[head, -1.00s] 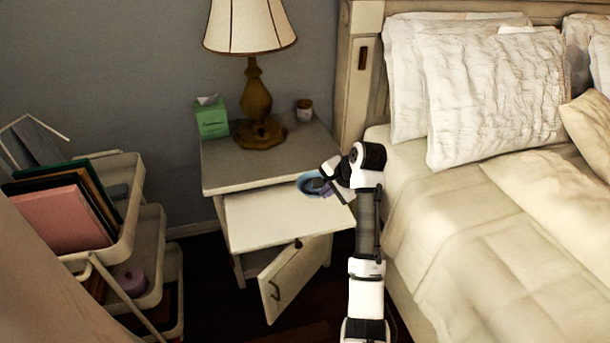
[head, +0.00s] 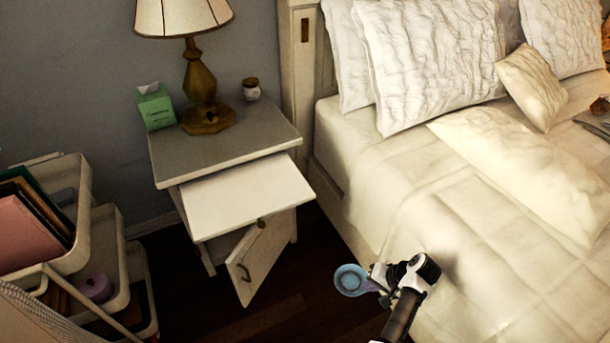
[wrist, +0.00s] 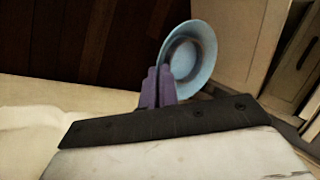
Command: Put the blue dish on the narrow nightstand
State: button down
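The blue dish (head: 351,280) is small and round, and it is held in the air beside the bed, over the dark floor. My gripper (head: 380,276) is shut on its edge. In the wrist view the purple fingertips (wrist: 158,88) are together at the rim of the dish (wrist: 188,60), which is tilted, and its inside looks empty. The nightstand (head: 230,148) stands to the upper left of the gripper in the head view, apart from the dish. Its white pull-out board or drawer (head: 245,195) sticks out and its lower door (head: 262,255) hangs open.
On the nightstand top are a lamp (head: 203,80), a green tissue box (head: 155,108) and a small jar (head: 251,90). Its front part is clear. The bed (head: 440,190) is on the right. A cart (head: 85,215) with folders stands at left.

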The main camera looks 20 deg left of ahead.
aim_at(231, 135)
jog(key=u, duration=1.55)
jog(key=k+l, duration=0.15)
jog(key=l, duration=0.2)
jog(key=k+l+u, duration=0.1)
jog(key=l, duration=0.2)
